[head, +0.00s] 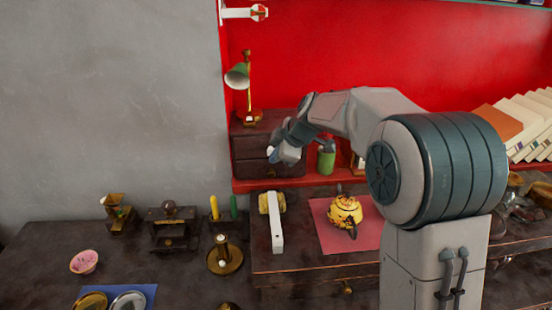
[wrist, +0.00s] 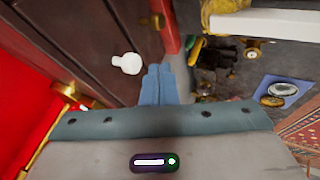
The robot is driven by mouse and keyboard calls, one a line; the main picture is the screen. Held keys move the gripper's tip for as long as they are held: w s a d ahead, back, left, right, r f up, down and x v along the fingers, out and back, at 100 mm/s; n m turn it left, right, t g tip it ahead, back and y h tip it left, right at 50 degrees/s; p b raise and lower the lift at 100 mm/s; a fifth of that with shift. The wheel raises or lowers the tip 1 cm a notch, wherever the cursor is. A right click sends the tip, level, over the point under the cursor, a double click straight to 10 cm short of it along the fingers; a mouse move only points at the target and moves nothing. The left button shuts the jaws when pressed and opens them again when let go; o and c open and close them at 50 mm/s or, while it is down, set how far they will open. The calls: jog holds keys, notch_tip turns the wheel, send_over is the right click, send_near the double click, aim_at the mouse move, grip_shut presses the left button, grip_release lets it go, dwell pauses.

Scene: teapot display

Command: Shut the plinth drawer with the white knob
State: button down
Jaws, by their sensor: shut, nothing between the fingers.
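The dark wooden plinth (head: 247,143) stands on the red shelf against the red wall, with a green-shaded lamp on top. Its dark front (wrist: 85,35) fills the upper left of the wrist view. The white knob (wrist: 127,64) stands out from that front, just left of my gripper's fingertips in the wrist view. My gripper (wrist: 158,72) is shut and empty, its blue-grey fingers together, and it appears apart from the knob. In the head view my gripper (head: 273,156) is in front of the plinth and covers part of its front. How far the drawer is out is hard to tell.
The green-shaded lamp (head: 240,78) stands on the plinth. A green container (head: 326,160) is to its right on the shelf. Below are a white bar-shaped object (head: 276,222), a yellow teapot (head: 345,211) on a red mat and a brass candlestick (head: 224,258).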

jog(key=s+f+v, duration=0.1)
jog(key=v, duration=1)
jog(key=s+d+f+m+h+p, duration=0.1)
jog(key=s+d+f+m+p, duration=0.1)
jog(key=s+d+m, duration=0.3)
jog(key=s+d+f+m+g+h+p, duration=0.1)
jog(key=s+d+m, duration=0.4)
jog(key=s, duration=0.9)
jog(key=s+d+f+m+g+h+p, duration=0.1)
jog(key=s+d+f+m+h+p, duration=0.2)
jog(key=s+d+m, duration=0.3)
jog(key=s+m+p, duration=0.1)
jog(key=s+m, duration=0.2)
jog(key=shift+s+f, duration=0.25)
jog(key=shift+f, duration=0.05)
